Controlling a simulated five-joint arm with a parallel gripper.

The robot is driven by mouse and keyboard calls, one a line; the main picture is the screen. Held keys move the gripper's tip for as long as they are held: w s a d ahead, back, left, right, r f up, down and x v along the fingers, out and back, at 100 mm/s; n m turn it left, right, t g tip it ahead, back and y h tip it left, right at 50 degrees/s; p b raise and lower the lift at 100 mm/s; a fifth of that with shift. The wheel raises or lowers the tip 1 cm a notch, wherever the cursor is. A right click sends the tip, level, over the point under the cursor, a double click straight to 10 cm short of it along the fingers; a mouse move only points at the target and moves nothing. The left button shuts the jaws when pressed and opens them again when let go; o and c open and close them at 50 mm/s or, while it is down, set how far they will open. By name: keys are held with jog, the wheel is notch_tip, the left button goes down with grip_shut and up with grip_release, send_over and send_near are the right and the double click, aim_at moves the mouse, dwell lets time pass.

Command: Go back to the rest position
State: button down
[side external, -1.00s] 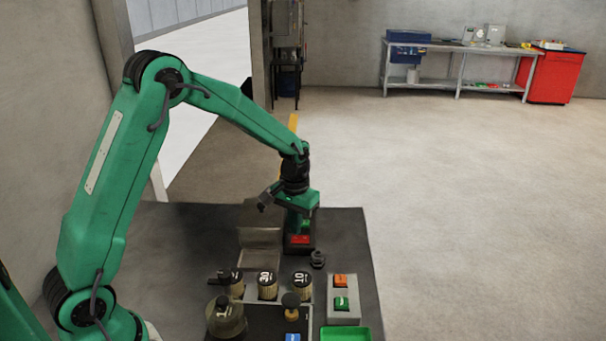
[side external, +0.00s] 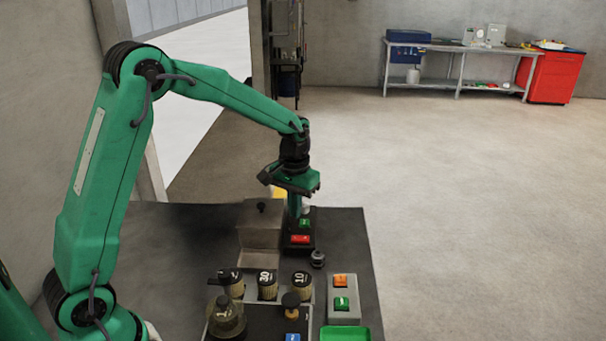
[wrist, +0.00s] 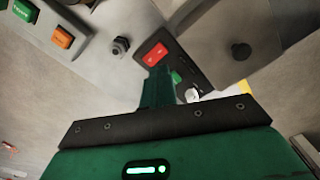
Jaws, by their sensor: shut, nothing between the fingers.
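My green gripper (side external: 295,205) is shut and empty. In the side external view it hangs pointing down from the outstretched arm, just above and behind a dark switch box with a green button (side external: 305,223) and a red button (side external: 300,239). In the wrist view the gripper's fingers (wrist: 158,88) reach toward the same box, whose red button (wrist: 155,54) shows plainly. The green button (wrist: 176,77) is partly hidden by the fingers. I cannot tell from the pictures whether the fingertips touch the box.
A grey box with a knob (side external: 262,208) stands just left of the gripper. Several numbered cylinders (side external: 267,285), a small two-button box (side external: 343,298) and a green tray (side external: 345,333) are nearer the camera. The floor to the right is open.

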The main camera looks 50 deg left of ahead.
dwell(0.3)
jog(key=s+d+r+m+t, duration=0.1)
jog(key=s+d+r+t, duration=0.15)
jog(key=s+r, duration=0.8)
jog(key=s+d+r+m+t, duration=0.1)
jog(key=s+r+m+t, duration=0.1)
jog(key=s, duration=1.1)
jog(key=shift+s+r+t, duration=0.3)
jog(key=shift+r+t, duration=0.25)
jog(key=shift+r, duration=0.1)
jog(key=shift+w+d+r, duration=0.1)
jog(key=shift+w, duration=0.05)
